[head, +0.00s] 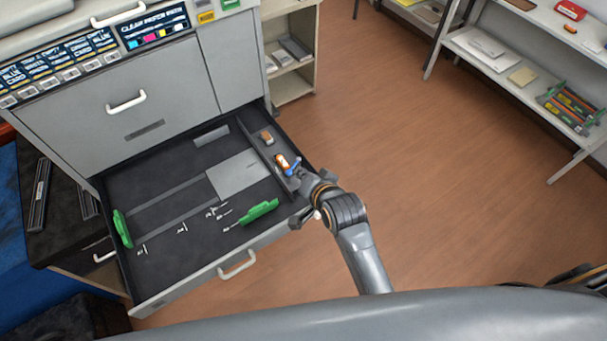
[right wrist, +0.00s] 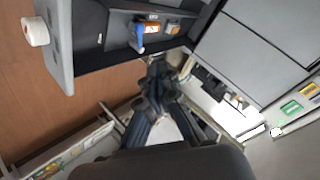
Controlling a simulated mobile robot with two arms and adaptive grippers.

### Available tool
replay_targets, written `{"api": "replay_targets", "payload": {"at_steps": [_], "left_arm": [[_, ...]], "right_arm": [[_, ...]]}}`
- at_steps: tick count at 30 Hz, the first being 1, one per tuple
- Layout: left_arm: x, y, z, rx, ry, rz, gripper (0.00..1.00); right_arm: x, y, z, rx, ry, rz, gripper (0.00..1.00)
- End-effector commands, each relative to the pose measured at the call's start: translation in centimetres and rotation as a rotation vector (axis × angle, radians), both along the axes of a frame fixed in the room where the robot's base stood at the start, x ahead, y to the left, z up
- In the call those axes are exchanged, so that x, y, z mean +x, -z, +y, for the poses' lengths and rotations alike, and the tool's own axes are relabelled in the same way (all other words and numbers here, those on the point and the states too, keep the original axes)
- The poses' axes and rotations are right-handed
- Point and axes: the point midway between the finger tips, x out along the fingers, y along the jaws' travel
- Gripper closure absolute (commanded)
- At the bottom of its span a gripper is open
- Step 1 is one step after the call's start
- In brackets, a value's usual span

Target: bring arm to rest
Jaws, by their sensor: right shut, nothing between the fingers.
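My right gripper (head: 309,181) reaches in from the lower right and is beside the right side of the open drawer (head: 185,288). In the right wrist view its dark fingers (right wrist: 157,76) are together, with nothing visible between them. The drawer's side wall and a blue-and-orange item (right wrist: 146,30) show beyond the fingertips. In the head view that item (head: 284,162) lies in the drawer's narrow right compartment, close to the gripper. My left gripper is not in either view.
A white shelf (head: 500,65) with boxes is at the upper right. Wooden floor (head: 420,170) is clear between shelf and drawer.

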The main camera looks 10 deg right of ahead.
Motion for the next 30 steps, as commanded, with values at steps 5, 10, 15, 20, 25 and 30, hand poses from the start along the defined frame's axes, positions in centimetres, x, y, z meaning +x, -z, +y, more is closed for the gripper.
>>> {"api": "replay_targets", "payload": {"at_steps": [5, 10, 15, 20, 25, 30], "left_arm": [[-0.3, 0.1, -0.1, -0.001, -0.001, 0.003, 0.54], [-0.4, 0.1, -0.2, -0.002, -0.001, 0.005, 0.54], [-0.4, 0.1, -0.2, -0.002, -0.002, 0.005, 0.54], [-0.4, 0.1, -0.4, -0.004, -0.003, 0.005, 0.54], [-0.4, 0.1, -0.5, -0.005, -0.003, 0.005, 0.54], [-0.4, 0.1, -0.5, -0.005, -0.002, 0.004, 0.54]], "right_arm": [[-0.4, -0.3, 0.0, 0.0, 0.0, 0.0, 1.0], [-0.4, -0.3, 0.0, 0.0, 0.0, 0.0, 1.0], [-0.3, -0.3, 0.0, 0.0, 0.0, 0.0, 1.0], [-0.4, -0.2, -0.1, -0.003, -0.001, 0.001, 1.0], [-3.7, 0.6, -2.9, -0.117, -0.051, 0.078, 1.0], [-10.2, 1.0, -7.1, -0.311, -0.182, 0.222, 1.0]]}}
